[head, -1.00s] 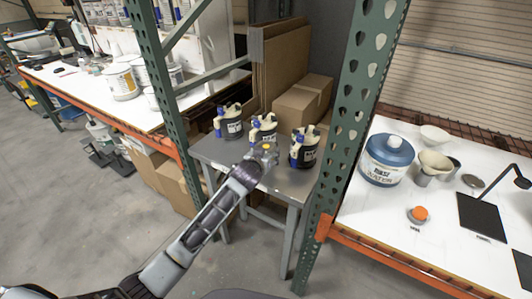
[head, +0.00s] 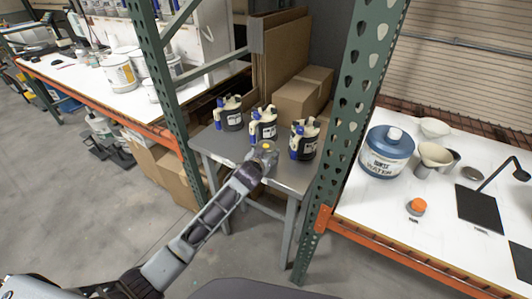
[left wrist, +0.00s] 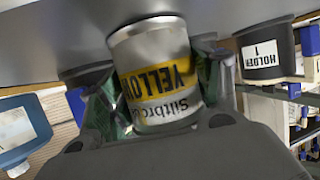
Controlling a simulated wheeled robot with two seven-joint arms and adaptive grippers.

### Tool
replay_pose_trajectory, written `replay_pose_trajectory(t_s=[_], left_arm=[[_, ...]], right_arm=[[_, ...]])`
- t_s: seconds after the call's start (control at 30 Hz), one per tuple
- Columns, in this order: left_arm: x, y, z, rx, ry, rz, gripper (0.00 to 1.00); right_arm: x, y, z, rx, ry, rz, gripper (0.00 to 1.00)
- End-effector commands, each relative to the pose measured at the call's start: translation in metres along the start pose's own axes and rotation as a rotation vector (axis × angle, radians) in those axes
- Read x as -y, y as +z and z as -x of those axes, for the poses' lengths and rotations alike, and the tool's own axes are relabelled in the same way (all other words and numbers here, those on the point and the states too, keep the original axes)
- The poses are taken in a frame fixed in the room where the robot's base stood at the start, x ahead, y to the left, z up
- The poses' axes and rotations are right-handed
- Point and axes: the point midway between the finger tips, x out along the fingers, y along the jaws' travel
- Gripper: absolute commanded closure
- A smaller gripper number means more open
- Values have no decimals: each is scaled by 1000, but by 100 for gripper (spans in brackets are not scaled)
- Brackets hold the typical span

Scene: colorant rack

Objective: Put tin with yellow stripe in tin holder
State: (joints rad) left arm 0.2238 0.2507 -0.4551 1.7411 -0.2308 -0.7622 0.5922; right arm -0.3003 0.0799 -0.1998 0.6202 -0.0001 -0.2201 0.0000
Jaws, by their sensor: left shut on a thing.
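The tin with the yellow stripe (left wrist: 158,75) fills the middle of the left wrist view, silver with a yellow band reading YELLOW, seen upside down. My left gripper (left wrist: 160,95) is shut on it, with a finger on each side. In the head view my left gripper (head: 263,154) is over the front of the small grey table, and the tin is mostly hidden there. Three black holders with white and blue parts stand behind it: left (head: 232,120), middle (head: 266,132) and right (head: 306,146). A holder labelled HOLDER 1 (left wrist: 265,58) shows at right in the left wrist view. My right gripper is out of view.
A green rack upright (head: 345,135) stands close to the right of the grey table (head: 285,177). Cardboard boxes (head: 300,98) are behind the holders.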

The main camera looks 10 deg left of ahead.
Motion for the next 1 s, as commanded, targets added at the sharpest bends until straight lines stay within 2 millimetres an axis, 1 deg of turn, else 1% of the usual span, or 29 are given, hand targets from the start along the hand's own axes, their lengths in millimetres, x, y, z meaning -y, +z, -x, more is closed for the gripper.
replay_pose_trajectory(t_s=[0.17,0.2,0.33,0.77,1.0], left_arm=[[0,1,-1,-2,0,1,68],[0,2,-1,0,0,0,32],[0,2,-1,0,0,0,16],[0,0,0,-1,0,0,15],[0,0,8,0,0,0,15]], right_arm=[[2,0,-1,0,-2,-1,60],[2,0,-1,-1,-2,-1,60],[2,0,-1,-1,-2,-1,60],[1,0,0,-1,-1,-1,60],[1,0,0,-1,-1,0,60]])
